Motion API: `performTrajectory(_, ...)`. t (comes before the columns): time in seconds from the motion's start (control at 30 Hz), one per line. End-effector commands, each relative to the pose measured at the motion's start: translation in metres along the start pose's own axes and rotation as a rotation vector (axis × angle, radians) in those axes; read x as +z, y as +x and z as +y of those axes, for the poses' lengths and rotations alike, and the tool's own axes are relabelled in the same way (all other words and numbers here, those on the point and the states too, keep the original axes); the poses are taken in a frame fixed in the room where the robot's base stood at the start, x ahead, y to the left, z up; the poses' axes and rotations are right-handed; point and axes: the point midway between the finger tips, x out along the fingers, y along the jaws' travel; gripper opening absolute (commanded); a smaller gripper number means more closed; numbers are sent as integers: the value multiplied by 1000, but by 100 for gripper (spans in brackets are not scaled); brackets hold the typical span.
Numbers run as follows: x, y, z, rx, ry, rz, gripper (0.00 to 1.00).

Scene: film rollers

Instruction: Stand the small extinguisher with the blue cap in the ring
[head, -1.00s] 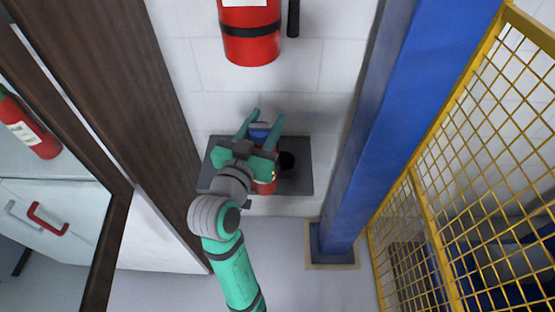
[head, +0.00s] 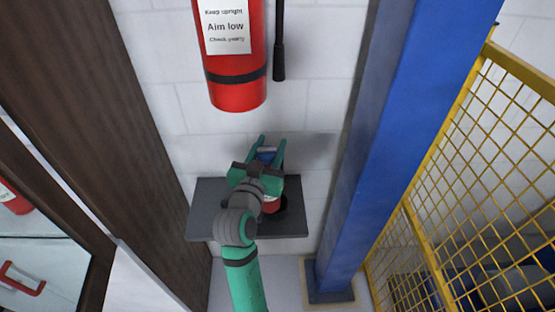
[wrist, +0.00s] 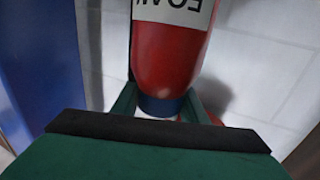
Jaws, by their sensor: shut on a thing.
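The small red extinguisher (wrist: 170,50) hangs from my gripper (head: 271,141), whose fingers are shut around its blue cap (wrist: 160,105). In the head view the cap (head: 266,155) shows between the fingers, and a bit of the red body (head: 271,205) shows beside my wrist. In the wrist view its white label reads upside down. A dark round shape (head: 284,203), seemingly the ring, lies on the grey shelf (head: 207,215), just right of the red body. My arm hides part of both. I cannot tell whether the base is over or inside the ring.
A large red extinguisher (head: 235,80) with a black hose hangs on the white wall above the shelf. A blue post (head: 385,140) and yellow mesh fence (head: 490,150) stand to the right. A dark brown panel (head: 110,100) stands at the left.

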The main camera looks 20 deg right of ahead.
Motion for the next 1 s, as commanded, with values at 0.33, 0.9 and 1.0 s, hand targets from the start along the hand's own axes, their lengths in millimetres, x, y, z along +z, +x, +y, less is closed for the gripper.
performTrajectory(0.33,40,32,7,1,0,2,0)
performTrajectory(0.9,83,43,9,-1,-1,0,0)
performTrajectory(1.0,84,43,9,-1,0,3,0)
